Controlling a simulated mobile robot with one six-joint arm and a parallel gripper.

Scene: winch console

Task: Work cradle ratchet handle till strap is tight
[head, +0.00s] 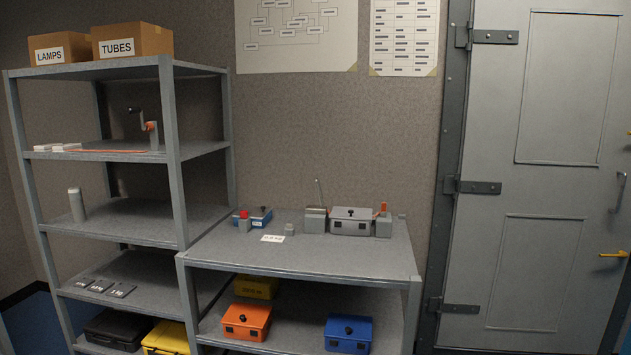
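On the grey bench top, a grey box with a black knob (351,221) sits between two grey blocks, which look like a cradle. The left block (315,220) has a thin upright rod (319,192). The right block (384,227) has a small orange upright piece (382,208). I cannot tell which of these is the ratchet handle, and no strap is clear there. On the shelf at left, a grey post (152,136) carries a dark crank (138,113) and an orange part. A flat orange strip (105,151) lies beside it. My gripper is not in view.
A blue box (258,215), a red-topped item (243,221) and a white label card (272,238) sit on the bench's left. Orange (246,321) and blue (348,333) cases are below. The bench's front is clear. A grey door (540,190) stands right.

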